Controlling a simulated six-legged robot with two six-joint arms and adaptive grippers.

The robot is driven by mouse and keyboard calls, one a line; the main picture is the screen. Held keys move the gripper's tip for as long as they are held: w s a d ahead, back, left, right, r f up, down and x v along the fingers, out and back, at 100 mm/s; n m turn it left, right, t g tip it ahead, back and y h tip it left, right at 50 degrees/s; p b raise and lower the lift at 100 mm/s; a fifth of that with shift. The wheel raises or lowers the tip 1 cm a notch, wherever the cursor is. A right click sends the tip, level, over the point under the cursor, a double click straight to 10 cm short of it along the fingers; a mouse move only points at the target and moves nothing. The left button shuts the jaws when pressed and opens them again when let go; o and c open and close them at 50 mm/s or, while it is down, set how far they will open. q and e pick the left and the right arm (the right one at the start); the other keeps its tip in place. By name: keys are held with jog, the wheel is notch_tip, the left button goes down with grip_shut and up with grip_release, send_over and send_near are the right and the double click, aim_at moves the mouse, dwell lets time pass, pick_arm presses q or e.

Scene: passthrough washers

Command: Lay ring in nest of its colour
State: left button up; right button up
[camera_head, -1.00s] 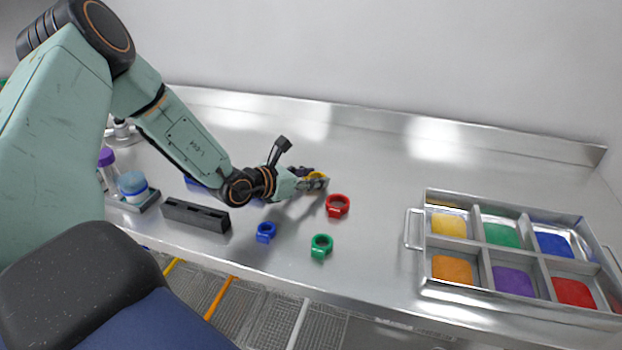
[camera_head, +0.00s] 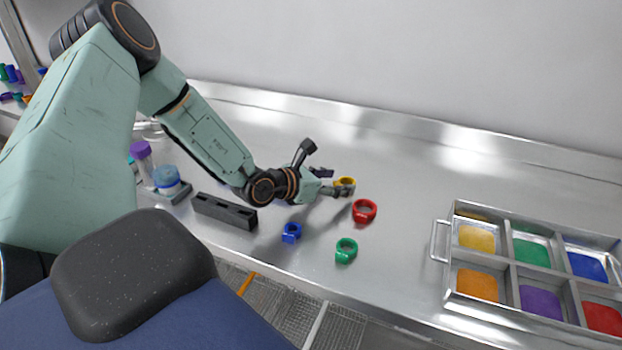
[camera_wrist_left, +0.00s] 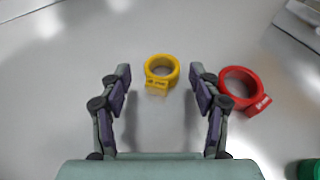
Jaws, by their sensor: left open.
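My left gripper (camera_head: 341,186) is open and empty, low over the counter. In the left wrist view its two fingers (camera_wrist_left: 160,88) stand apart, with the yellow ring (camera_wrist_left: 161,70) just beyond and between the tips. In the head view the gripper partly hides the yellow ring (camera_head: 345,182). The red ring (camera_head: 364,211) lies close by; in the wrist view it (camera_wrist_left: 243,88) is right of the right finger. The green ring (camera_head: 346,250) and the blue ring (camera_head: 291,232) lie nearer the front edge. The nest tray (camera_head: 440,242) has yellow, green, blue, orange, purple and red nests. My right gripper is not in view.
A black slotted block (camera_head: 225,211) lies left of the blue ring. A purple-capped tube (camera_head: 141,160) and a blue-topped jar (camera_head: 166,178) stand behind my left arm. Wire baskets hang below the front edge. The counter between rings and tray is clear.

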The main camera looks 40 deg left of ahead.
pick_arm(q)
jog(key=p+v, duration=0.3)
jog(key=v, duration=0.1)
jog(key=shift+r, duration=0.25)
jog(key=p+v, duration=0.5)
jog(key=p, duration=0.1)
jog(key=shift+s+r, duration=0.1)
jog(key=shift+s, duration=0.2)
jog(key=shift+o, duration=0.4)
jog(key=shift+s+a, duration=0.1)
jog(key=shift+s, duration=0.2)
